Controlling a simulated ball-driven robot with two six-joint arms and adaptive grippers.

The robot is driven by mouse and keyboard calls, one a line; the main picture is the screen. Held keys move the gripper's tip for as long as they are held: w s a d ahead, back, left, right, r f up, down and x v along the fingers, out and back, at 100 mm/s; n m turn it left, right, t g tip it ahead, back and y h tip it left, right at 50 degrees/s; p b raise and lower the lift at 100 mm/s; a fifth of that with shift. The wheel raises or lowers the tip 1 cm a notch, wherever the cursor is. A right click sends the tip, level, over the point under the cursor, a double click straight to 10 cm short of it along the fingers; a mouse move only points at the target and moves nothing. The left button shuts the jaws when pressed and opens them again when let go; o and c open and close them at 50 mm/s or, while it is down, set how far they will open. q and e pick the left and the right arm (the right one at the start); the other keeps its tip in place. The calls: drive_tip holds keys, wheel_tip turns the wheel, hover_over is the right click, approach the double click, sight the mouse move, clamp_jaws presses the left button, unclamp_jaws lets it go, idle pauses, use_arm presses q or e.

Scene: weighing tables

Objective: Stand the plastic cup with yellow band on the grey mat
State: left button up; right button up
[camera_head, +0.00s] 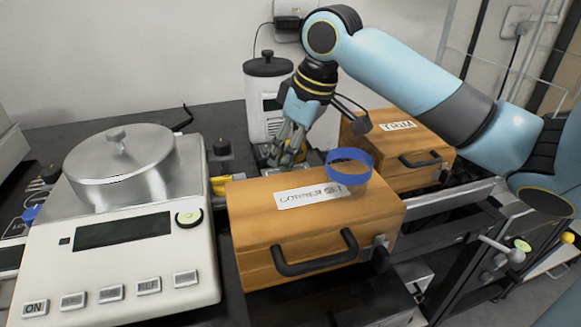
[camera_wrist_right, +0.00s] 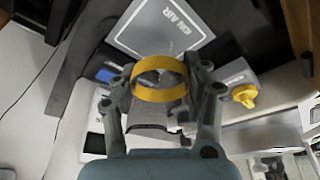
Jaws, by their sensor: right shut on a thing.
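The plastic cup with yellow band (camera_wrist_right: 160,94) sits between the fingers of my right gripper (camera_wrist_right: 158,80) in the right wrist view. Its yellow band shows as a ring; the clear body is hard to make out. The right gripper is shut on it. In the head view the right gripper (camera_head: 285,153) points down behind the front wooden box, and the cup there is mostly hidden by the fingers. A grey square with a pale border and lettering (camera_wrist_right: 150,40), which looks like the grey mat, lies beyond the cup in the wrist view. My left gripper is not in view.
A clear cup with blue band (camera_head: 350,170) stands on the front wooden box (camera_head: 315,230). A second wooden box (camera_head: 430,155) is behind right. A white scale (camera_head: 130,240) with a metal pan stands left. A white, black-lidded canister (camera_head: 266,100) stands close behind the gripper.

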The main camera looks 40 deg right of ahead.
wheel_tip(320, 180, down, 3)
drive_tip(key=shift+f+b, duration=0.1)
drive_tip(key=shift+b, duration=0.2)
drive_tip(key=o, duration=0.9)
drive_tip(key=shift+s+r, duration=0.1)
drive_tip(key=shift+r, duration=0.3)
drive_tip(key=shift+p+v, duration=1.95)
drive_tip(key=shift+v, duration=3.75)
